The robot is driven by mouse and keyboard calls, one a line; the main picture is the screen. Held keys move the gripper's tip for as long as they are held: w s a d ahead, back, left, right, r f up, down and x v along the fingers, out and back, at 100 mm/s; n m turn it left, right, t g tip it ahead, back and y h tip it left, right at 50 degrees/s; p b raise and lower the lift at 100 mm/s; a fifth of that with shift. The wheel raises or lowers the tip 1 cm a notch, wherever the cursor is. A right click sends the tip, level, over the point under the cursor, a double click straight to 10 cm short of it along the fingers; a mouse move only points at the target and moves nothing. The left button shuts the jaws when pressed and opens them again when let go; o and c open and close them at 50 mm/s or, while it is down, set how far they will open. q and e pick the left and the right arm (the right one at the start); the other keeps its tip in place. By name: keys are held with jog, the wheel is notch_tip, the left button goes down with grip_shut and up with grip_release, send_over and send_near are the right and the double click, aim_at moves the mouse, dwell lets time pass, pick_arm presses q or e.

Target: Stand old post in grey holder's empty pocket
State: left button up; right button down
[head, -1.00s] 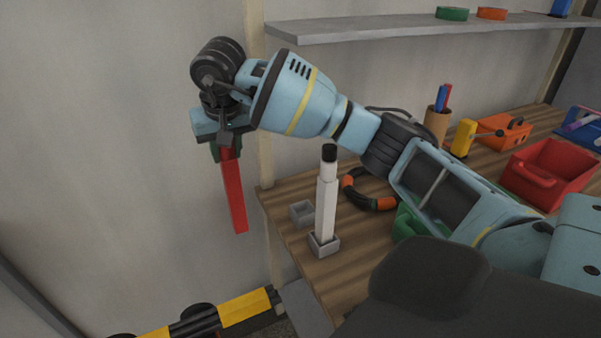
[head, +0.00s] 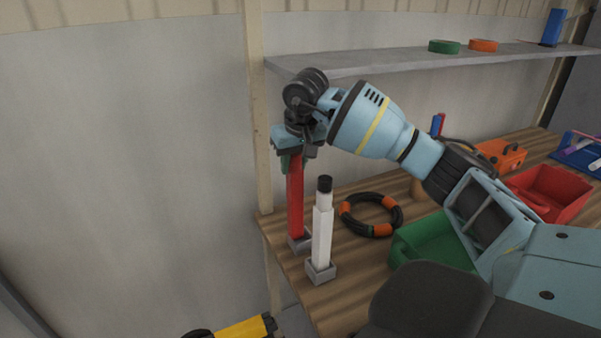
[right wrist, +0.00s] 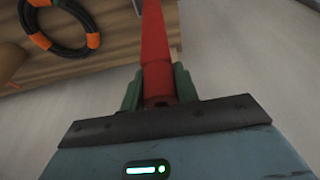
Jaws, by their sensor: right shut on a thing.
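A red post (head: 295,200) hangs upright in my right gripper (head: 293,160), which is shut on its upper end. The post's lower end is at the rear grey pocket (head: 301,246) of the holder on the bench; I cannot tell whether it is inside or just above or in front of it. A white post with a black top (head: 322,235) stands in the front grey pocket (head: 321,274). In the right wrist view the red post (right wrist: 156,50) runs away from between the green fingers (right wrist: 157,90). My left gripper is not in view.
A grey shelf (head: 400,65) is above. The bench's left edge is close to the holder.

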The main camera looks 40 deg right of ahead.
aim_at(300, 170)
jog(key=shift+s+d, duration=0.1)
jog(key=shift+d, duration=0.25)
jog(key=f, duration=0.2)
jog(key=shift+s+d+f+p, duration=0.2)
jog(key=shift+d+f+p, duration=0.1)
jog(key=shift+d, duration=0.1)
jog(key=shift+w+f, duration=0.1)
jog(key=shift+f, duration=0.3)
jog(key=shift+f, duration=0.2)
jog(key=c, duration=1.1)
grip_release()
jog(key=shift+o, duration=0.2)
jog(key=shift+r, duration=0.15)
jog(key=v, duration=1.2)
